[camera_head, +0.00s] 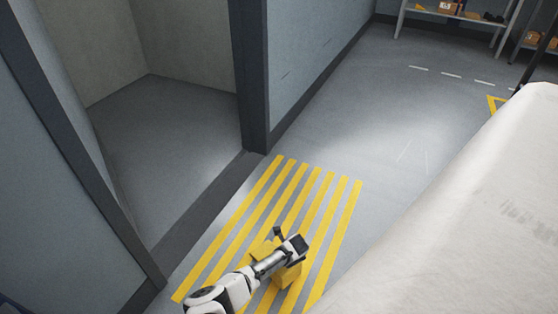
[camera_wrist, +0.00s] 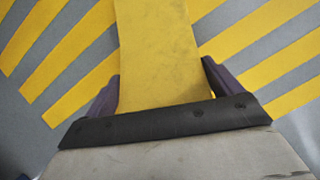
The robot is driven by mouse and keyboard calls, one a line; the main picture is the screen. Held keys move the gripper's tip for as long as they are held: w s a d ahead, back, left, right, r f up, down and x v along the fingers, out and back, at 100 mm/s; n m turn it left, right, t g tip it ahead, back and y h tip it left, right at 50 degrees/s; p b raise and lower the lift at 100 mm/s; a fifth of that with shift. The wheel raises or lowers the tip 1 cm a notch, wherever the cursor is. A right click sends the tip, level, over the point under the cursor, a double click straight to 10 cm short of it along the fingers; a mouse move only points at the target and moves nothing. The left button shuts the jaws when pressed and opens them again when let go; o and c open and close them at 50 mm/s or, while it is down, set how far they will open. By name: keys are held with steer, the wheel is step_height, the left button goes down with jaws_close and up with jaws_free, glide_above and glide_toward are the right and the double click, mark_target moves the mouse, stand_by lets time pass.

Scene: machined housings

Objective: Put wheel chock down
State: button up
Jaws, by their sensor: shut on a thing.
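The wheel chock is a yellow block (camera_head: 289,274), seen low in the middle of the head view, partly hidden behind my gripper (camera_head: 287,245). In the wrist view the yellow chock (camera_wrist: 158,50) runs up from between the two dark fingers of my gripper (camera_wrist: 160,92). The fingers are shut on its sides. The chock is over the yellow-striped floor marking (camera_head: 317,215). I cannot tell whether its underside touches the floor.
An open doorway (camera_head: 180,130) with dark frame posts is at the left. A large pale surface (camera_head: 470,220) fills the right side. Shelves (camera_head: 460,14) with boxes stand at the back. Grey floor (camera_head: 390,120) between them is clear.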

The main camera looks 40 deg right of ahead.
steer(key=shift+r, duration=0.1)
steer(key=shift+f, duration=0.2)
steer(key=o, duration=1.1)
steer(key=shift+r, duration=0.1)
steer(key=shift+r, duration=0.25)
steer(key=p+v, duration=0.5)
steer(key=v, duration=0.6)
steer(key=shift+s+r+p, duration=0.25)
steer(key=shift+p, duration=0.05)
